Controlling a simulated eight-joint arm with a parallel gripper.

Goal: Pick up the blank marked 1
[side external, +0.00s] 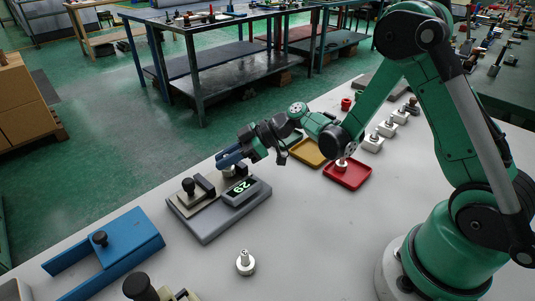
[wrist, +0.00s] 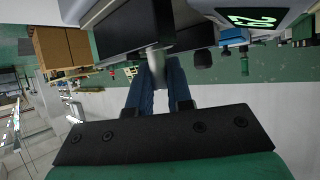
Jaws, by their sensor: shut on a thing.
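My gripper (side external: 229,161) is at the grey gauge station (side external: 222,213), its blue fingers shut on the stem of a metal blank (side external: 230,172). In the wrist view the stem (wrist: 153,62) shows between the two fingers (wrist: 154,88). The held blank is at the station, beside the green-lit display; I cannot tell whether it touches the station. Its mark is hidden. Another blank (side external: 245,263) stands upright on the table in front, its mark too small to read. A third blank (side external: 342,165) stands in the red tray (side external: 355,181).
A blue bracket-shaped fixture (side external: 128,245) lies at left. An amber tray (side external: 308,153) is beside the red tray. Several blanks on white blocks (side external: 372,143) stand in a row at the back right. A dark-knobbed item (side external: 140,287) is at the front edge.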

